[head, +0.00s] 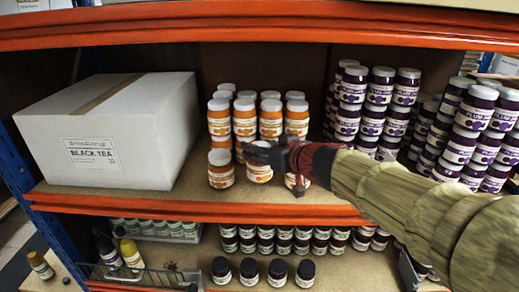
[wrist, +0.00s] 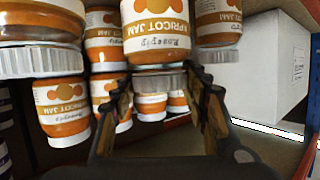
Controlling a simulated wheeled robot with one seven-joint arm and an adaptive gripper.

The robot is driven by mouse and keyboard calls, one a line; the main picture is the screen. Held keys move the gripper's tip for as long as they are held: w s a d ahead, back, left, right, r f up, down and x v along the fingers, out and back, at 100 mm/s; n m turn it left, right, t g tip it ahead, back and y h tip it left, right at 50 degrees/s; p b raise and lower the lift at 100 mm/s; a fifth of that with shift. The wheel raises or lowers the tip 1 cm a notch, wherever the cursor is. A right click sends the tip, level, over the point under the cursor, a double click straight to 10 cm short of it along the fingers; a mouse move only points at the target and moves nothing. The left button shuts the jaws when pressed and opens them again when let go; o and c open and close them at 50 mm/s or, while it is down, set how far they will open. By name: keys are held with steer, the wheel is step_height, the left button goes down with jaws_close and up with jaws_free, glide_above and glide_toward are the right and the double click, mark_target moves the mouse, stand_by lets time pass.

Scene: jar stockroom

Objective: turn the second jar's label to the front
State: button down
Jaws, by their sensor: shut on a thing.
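A front row of apricot jam jars with white lids stands on the middle shelf in the head view. My gripper (head: 260,154) is at the lid of the second jar (head: 259,175), between the left jar (head: 221,176) and the right jar (head: 292,182). In the wrist view, which is upside down, my gripper (wrist: 163,78) has one dark finger on each side of a jar. That second jar (wrist: 156,40) shows an apricot label facing the camera. In the head view its upper part is hidden by my gripper, and my arm partly covers the right jar.
Stacked apricot jars (head: 244,122) stand close behind. A white black tea carton (head: 100,135) is left, with bare shelf between. Plum jam jars (head: 365,100) are stacked on the right. The orange shelf beam (head: 180,207) runs along the front, and another (head: 250,25) passes overhead.

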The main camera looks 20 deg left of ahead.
steer(key=shift+a+f+b, duration=0.1)
steer(key=shift+f+b, duration=0.5)
steer(key=shift+f, duration=0.45)
steer(key=shift+r, duration=0.15)
steer(key=shift+s+m+t+h+b, duration=0.15)
steer(key=shift+m+t+h+b, duration=0.25)
steer(key=shift+m+t+h, duration=0.4)
steer(key=shift+m+b, duration=0.3)
steer(key=shift+b, duration=0.2)
steer(key=shift+h, duration=0.3)
steer(key=shift+m+t+h+b, duration=0.4)
steer(key=shift+m+b, duration=0.1)
steer(key=shift+b, duration=0.15)
steer(key=shift+f, duration=0.3)
steer(key=c, duration=1.2)
jaws_free()
